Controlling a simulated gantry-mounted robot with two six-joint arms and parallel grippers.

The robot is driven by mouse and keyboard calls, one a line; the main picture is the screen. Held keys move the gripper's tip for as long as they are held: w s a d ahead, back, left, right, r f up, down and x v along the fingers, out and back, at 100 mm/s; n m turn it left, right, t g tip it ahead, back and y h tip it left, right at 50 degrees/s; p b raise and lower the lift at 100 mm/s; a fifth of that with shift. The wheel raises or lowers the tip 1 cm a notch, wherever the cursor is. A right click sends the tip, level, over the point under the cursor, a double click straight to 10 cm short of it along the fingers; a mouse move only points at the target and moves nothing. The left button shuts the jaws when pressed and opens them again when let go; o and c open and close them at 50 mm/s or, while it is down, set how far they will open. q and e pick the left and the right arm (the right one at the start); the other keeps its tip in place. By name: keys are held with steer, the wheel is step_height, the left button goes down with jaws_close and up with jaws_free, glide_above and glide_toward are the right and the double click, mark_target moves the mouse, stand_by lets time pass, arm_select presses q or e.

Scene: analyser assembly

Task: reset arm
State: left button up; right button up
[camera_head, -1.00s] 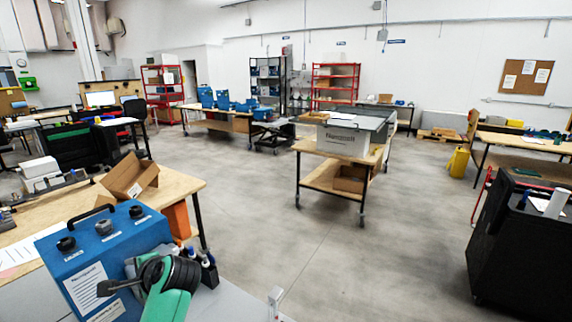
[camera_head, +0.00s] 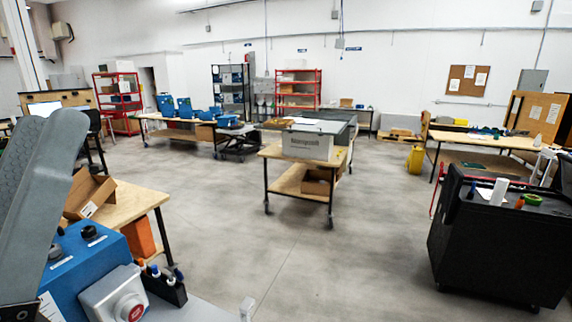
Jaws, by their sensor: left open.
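My left gripper (camera_head: 50,165) is large and grey at the left edge, close to the camera, pointing up. It is open, and nothing shows held in it. It covers part of the blue analyser box (camera_head: 98,262), which has black knobs on top and stands on a grey surface at the lower left. A grey box with a red button (camera_head: 115,297) is at the front of the blue box. My right gripper is not in view.
A wooden workbench (camera_head: 135,203) with an open cardboard box (camera_head: 88,194) is behind the blue box. A wheeled table (camera_head: 272,152) stands mid-room, and a black cabinet (camera_head: 480,245) at the right. The floor between is clear.

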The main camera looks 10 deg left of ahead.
arm_select(q)
step_height(320, 180, up, 30)
steer(key=w+m+g+p, duration=0.1)
steer(key=w+m+p, duration=0.1)
steer(key=p, duration=3)
steer(key=shift+r+y, duration=0.2)
steer(key=shift+y, duration=0.1)
